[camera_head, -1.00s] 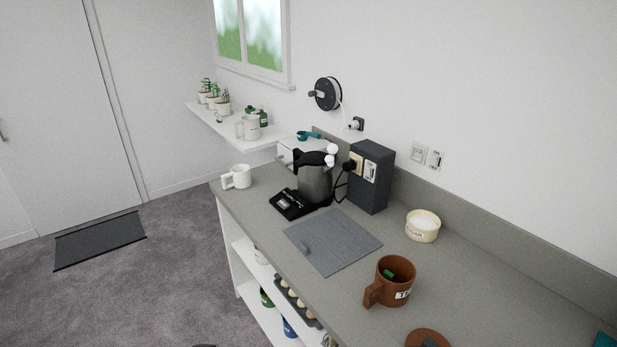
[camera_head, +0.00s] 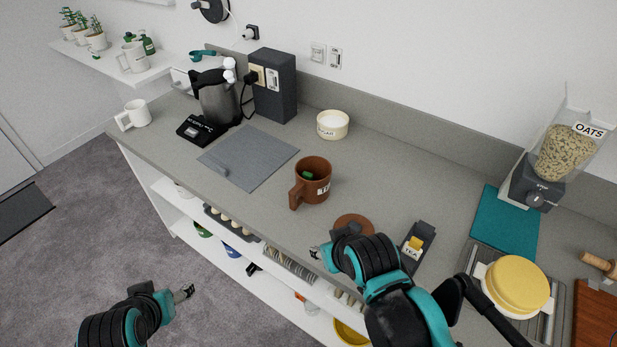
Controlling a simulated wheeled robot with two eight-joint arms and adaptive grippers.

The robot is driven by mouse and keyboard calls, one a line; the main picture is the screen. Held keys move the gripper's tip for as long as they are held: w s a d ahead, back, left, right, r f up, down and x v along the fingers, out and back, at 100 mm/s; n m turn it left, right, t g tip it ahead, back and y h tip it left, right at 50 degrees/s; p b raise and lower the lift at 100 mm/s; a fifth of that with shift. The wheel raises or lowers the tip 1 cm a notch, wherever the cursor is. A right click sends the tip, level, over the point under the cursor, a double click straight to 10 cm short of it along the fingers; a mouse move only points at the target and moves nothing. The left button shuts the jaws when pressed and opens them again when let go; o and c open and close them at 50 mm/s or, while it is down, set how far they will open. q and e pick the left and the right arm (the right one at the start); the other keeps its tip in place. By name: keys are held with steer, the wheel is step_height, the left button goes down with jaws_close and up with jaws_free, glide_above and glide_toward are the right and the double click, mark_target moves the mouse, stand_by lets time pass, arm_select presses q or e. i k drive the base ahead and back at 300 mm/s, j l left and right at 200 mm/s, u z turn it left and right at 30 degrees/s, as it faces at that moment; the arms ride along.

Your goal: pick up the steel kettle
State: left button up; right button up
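My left gripper (camera_head: 187,292) is low at the lower left, over the floor in the picture and well away from the kettle. My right gripper (camera_head: 317,253) is by the counter's front edge, beyond the brown mug from the kettle. Both are empty; their fingers are too small to read clearly.
A dark socket box (camera_head: 273,85) stands right of the kettle. A grey mat (camera_head: 248,158), a sugar bowl (camera_head: 333,125), a brown mug (camera_head: 311,181) and a white mug (camera_head: 134,115) are nearby. An oats dispenser (camera_head: 560,155) stands at right.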

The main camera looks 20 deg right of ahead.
mark_target(219, 103)
steer(key=i+j, duration=1.1)
steer(key=j, duration=0.15)
steer(key=i+j+z, duration=0.1)
steer(key=i+j, duration=0.95)
steer(key=j, duration=0.3)
